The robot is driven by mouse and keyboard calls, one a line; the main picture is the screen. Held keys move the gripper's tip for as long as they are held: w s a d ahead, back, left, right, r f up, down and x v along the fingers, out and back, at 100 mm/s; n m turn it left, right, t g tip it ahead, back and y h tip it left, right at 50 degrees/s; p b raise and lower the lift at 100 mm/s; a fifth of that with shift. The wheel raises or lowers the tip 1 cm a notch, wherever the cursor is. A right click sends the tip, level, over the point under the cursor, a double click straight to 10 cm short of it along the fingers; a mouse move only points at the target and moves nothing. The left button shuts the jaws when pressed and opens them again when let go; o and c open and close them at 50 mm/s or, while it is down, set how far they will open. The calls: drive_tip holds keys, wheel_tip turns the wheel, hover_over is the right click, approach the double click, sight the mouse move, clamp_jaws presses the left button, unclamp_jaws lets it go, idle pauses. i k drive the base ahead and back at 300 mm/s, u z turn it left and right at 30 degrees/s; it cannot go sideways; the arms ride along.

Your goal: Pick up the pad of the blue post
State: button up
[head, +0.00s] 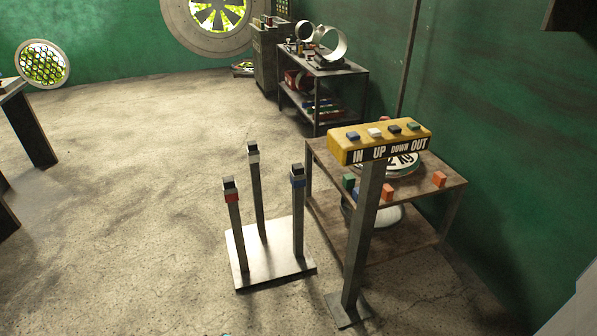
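The blue post (298,220) is the right one of three grey posts on a pale square base plate (262,277). It has a blue band (298,182) near its top. A small dark pad (297,169) sits on top, above the band. The post with a red band (232,198) stands at the left, and the post with a white band (253,158) stands at the back. Both carry similar dark blocks on top. My gripper is not in view.
A yellow button box (345,151) labelled IN, UP, DOWN, OUT stands on a post just right of the blue post. Behind it is a low table (455,187) with coloured blocks. A shelf unit (316,95) stands farther back. Floor left of the posts is clear.

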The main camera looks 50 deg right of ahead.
sight(297, 169)
drive_tip(key=u, duration=0.05)
drive_tip(key=i, duration=0.95)
drive_tip(key=z, duration=0.05)
